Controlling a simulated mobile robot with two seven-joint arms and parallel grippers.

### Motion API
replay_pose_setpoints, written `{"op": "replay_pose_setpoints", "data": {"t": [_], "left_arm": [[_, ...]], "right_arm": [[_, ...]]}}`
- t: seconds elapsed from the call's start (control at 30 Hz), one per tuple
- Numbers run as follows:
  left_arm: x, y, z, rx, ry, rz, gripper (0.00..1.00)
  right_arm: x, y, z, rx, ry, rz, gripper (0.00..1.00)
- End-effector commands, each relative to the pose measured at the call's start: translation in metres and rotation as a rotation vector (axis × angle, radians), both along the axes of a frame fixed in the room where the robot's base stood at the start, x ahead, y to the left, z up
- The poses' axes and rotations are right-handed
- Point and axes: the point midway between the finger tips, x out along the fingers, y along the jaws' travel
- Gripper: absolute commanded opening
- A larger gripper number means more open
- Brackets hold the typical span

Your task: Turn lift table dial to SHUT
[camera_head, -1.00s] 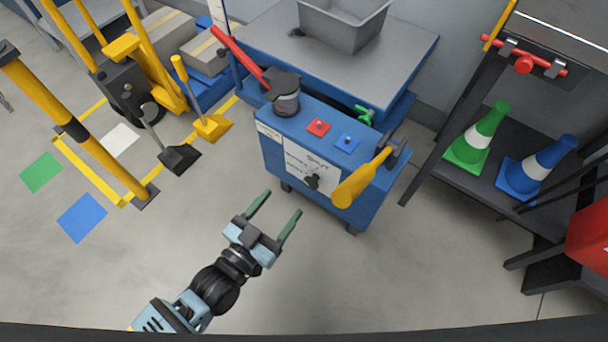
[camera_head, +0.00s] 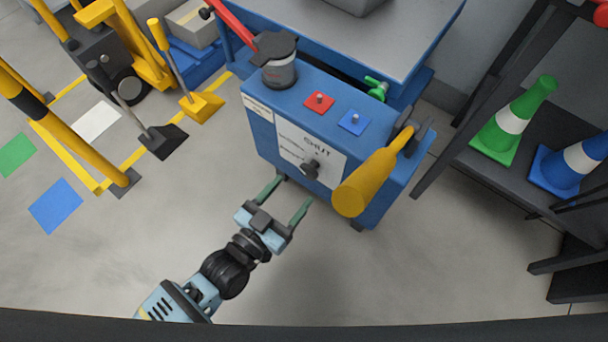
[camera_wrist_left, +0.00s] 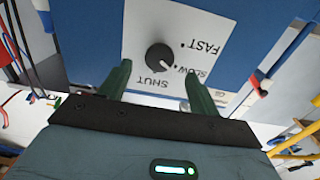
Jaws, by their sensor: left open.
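The lift table (camera_head: 400,195) is blue, with a white label panel (camera_head: 330,183) on its front. A black dial (camera_head: 311,168) sits on the panel below the word SHUT. The dial also shows in the left wrist view (camera_wrist_left: 160,57), with SHUT, SLOW and FAST printed around it upside down. Its pointer seems to face toward SLOW, but it is small. My left gripper (camera_head: 288,192) is open and empty, just short of the panel and below the dial in the head view. In the left wrist view its green fingers (camera_wrist_left: 158,69) stand on either side of the dial, apart from it.
A yellow-handled lever (camera_head: 365,182) sticks out right of the dial. Open floor lies around my left arm.

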Motion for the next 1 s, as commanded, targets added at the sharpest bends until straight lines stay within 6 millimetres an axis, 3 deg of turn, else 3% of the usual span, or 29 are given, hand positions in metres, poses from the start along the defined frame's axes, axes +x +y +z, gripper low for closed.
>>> {"op": "replay_pose_setpoints", "data": {"t": [0.33,0.73,1.0], "left_arm": [[0.038,-0.028,-0.001,-0.001,0.000,0.000,0.62],[0.044,-0.032,0.000,0.001,0.001,0.000,0.62],[0.044,-0.032,0.000,0.000,0.000,0.000,0.28]], "right_arm": [[0.007,0.001,-0.016,0.002,-0.007,-0.002,0.36],[0.012,0.001,-0.018,0.002,-0.015,-0.002,0.36],[0.006,0.001,-0.017,0.001,-0.005,-0.001,0.36]]}}
